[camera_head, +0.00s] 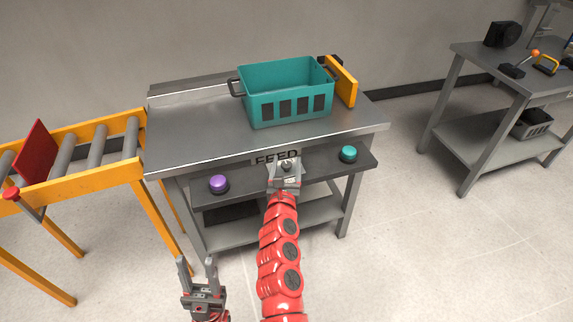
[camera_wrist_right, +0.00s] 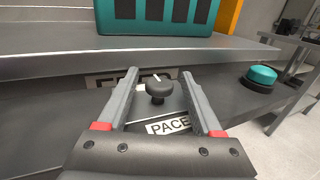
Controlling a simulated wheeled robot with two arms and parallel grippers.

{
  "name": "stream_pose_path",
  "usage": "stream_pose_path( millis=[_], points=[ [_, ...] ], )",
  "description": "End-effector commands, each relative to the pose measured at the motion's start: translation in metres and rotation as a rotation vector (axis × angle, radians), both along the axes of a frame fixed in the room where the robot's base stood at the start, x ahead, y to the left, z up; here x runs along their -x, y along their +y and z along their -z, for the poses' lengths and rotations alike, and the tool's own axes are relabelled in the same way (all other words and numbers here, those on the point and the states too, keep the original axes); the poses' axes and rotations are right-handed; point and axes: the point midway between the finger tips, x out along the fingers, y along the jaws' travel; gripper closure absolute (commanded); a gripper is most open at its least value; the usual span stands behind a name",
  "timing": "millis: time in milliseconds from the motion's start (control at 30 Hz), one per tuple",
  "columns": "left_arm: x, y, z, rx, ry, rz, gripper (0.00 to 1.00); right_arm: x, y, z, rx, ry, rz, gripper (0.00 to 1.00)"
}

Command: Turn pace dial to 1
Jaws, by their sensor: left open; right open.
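The pace dial (camera_wrist_right: 158,90) is a dark round knob with a white pointer mark, on a grey plate with a "PACE" label (camera_wrist_right: 170,125). In the right wrist view the mark points up and slightly left. My right gripper (camera_wrist_right: 165,85) is open, with one finger on each side of the dial and visible gaps. In the head view my right gripper (camera_head: 286,165) is at the front shelf below the "FEED" lettering and covers most of the dial area. My left gripper (camera_head: 197,272) is open and empty, low in front of the table. The dial's numbers are not readable.
A purple button (camera_head: 219,184) and a teal button (camera_head: 348,154) sit on the shelf either side of the dial. A teal crate (camera_head: 252,88) stands on the metal table (camera_head: 190,130). A roller conveyor (camera_head: 128,122) adjoins at left; another workbench (camera_head: 470,60) stands at right.

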Motion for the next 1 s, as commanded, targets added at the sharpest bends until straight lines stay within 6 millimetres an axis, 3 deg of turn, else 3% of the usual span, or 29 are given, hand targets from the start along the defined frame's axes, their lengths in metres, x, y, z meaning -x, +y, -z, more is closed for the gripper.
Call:
stream_pose_path(
  millis=[67, 433, 767, 1000],
  points=[
    [0.000, 0.000, 0.000, 0.000, 0.000, 0.000, 0.53, 0.000, 0.000, 0.000, 0.000, 0.000, 0.000, 0.35],
    [0.000, 0.000, 0.000, 0.000, 0.000, 0.000, 0.53, 0.000, 0.000, 0.000, 0.001, 0.000, 0.000, 1.00],
    [0.000, 0.000, -0.008, 0.000, 0.000, 0.000, 0.53, 0.000, 0.000, -0.003, 0.001, 0.000, -0.013, 1.00],
    [0.000, 0.000, -0.041, 0.000, 0.000, 0.000, 0.53, 0.000, -0.002, -0.007, -0.001, 0.006, -0.083, 1.00]
  ],
)
